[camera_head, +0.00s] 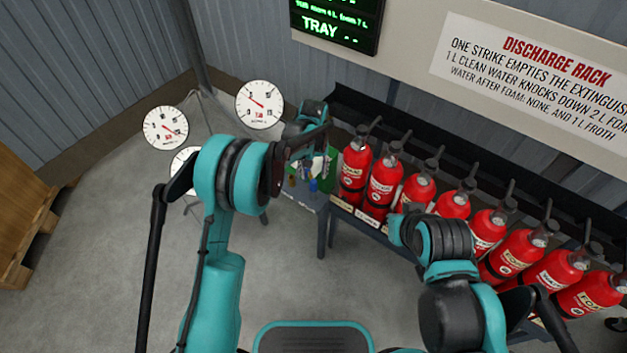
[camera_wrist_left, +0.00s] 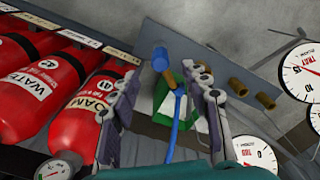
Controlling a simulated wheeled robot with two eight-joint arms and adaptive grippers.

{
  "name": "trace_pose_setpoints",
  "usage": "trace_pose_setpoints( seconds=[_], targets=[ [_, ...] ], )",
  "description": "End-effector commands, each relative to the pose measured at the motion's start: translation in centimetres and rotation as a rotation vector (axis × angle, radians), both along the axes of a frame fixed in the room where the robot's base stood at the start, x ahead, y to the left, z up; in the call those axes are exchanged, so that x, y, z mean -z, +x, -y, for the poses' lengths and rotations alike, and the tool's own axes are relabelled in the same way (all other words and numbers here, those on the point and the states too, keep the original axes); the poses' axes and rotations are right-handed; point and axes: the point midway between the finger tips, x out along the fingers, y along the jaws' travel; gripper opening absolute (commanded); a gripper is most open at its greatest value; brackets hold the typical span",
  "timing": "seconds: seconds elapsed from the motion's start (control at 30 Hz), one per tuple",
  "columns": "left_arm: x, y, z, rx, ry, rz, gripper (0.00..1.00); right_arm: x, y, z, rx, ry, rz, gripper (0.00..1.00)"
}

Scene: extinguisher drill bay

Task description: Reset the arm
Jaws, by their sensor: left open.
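My left arm reaches from the left to the left end of the rack in the head view. Its gripper shows in the left wrist view (camera_wrist_left: 162,78), with its two dark fingers apart. A blue tool (camera_wrist_left: 178,112) with a round blue head lies in line with the gap between them; I cannot tell how far below it is.
Several red extinguishers (camera_head: 384,186) stand in a row on the rack. Round dial gauges (camera_head: 259,104) stand to the left. Brown cylinders (camera_wrist_left: 237,87) are on the grey surface. A wooden crate (camera_head: 22,215) is at the far left. The floor between is clear.

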Motion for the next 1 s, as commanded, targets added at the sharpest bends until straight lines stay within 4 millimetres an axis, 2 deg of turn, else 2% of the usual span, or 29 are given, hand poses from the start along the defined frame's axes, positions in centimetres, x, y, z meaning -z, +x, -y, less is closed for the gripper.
trace_pose_setpoints(
  seconds=[0.1,0.2,0.33,0.57,0.67,0.77,0.87,1.0],
  targets=[
    [-2.3,0.0,0.0,0.0,0.0,0.0,0.47,0.0,0.0,0.0,0.0,0.0,0.0,0.0],
    [-3.6,0.0,0.0,0.0,0.0,0.0,0.47,0.0,0.0,0.0,0.0,0.0,0.0,0.0],
    [-4.5,0.0,0.0,0.0,0.0,0.0,0.47,0.0,0.0,0.0,0.0,0.0,0.0,0.0],
    [-4.8,0.0,0.0,0.0,0.0,0.001,0.47,0.0,0.0,0.0,0.0,0.0,0.0,0.0],
    [-5.9,-0.4,-0.6,-0.001,-0.004,0.013,0.47,0.0,0.0,0.0,0.0,0.0,0.0,0.0],
    [-8.4,-1.4,-2.0,-0.002,-0.013,0.047,0.47,0.0,0.0,0.0,0.0,0.0,0.0,0.0],
    [-11.8,-3.2,-4.1,-0.001,-0.024,0.1,0.47,0.0,0.0,0.0,0.0,0.0,0.0,0.0],
    [-16.1,-6.7,-7.1,0.003,-0.037,0.182,0.47,0.0,0.0,0.0,0.0,0.0,0.0,0.0]
  ],
)
